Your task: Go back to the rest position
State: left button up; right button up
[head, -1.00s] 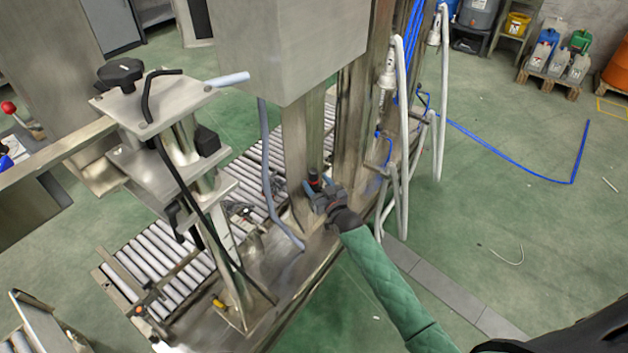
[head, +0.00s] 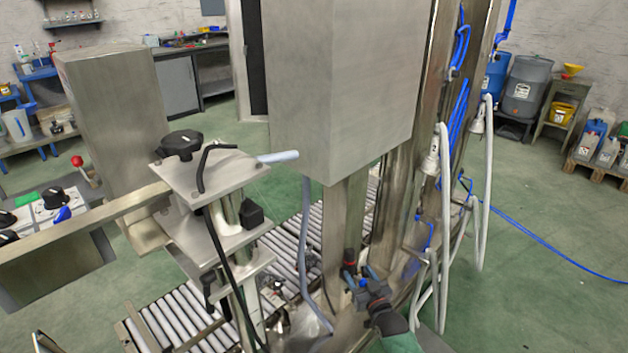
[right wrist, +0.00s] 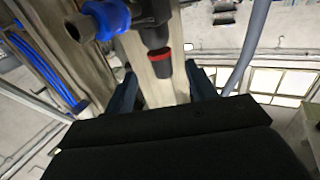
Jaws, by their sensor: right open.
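My right gripper (head: 366,281) is at the lower middle of the head view, in front of the steel post (head: 343,225) under the large steel box. In the right wrist view its two blue-grey fingers (right wrist: 162,88) stand apart. A dark valve handle with a red band (right wrist: 158,62) shows between and beyond the fingers; I cannot tell whether they touch it. In the head view the red and black part (head: 349,262) is just left of the gripper. My left gripper is not in view.
The steel box (head: 340,85) hangs above my right gripper. A clamp stand with a black knob (head: 180,145) is to the left, over the roller conveyor (head: 180,315). White lances (head: 444,220) hang on the right.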

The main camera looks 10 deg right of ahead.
jog(key=s+a+f+g+p, duration=0.15)
jog(key=s+a+g, duration=0.3)
jog(key=s, duration=0.55)
jog(key=s+a+f+g+p, duration=0.1)
jog(key=s+a+f+g, duration=0.3)
jog(key=s, duration=0.7)
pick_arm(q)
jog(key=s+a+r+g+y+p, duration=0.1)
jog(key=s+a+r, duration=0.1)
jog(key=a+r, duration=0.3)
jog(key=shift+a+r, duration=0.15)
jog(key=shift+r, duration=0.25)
pick_arm(e)
jog(key=s+a+r+g, duration=0.1)
jog(key=s+r+g, duration=0.2)
jog(key=s, duration=0.8)
jog(key=s+a+r+g+h, duration=0.1)
jog(key=s+r+g, duration=0.2)
jog(key=s, duration=0.9)
jog(key=shift+g+h, duration=0.3)
jog(key=shift+g, duration=0.15)
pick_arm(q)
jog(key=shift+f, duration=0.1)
pick_arm(e)
jog(key=shift+w+f, duration=0.1)
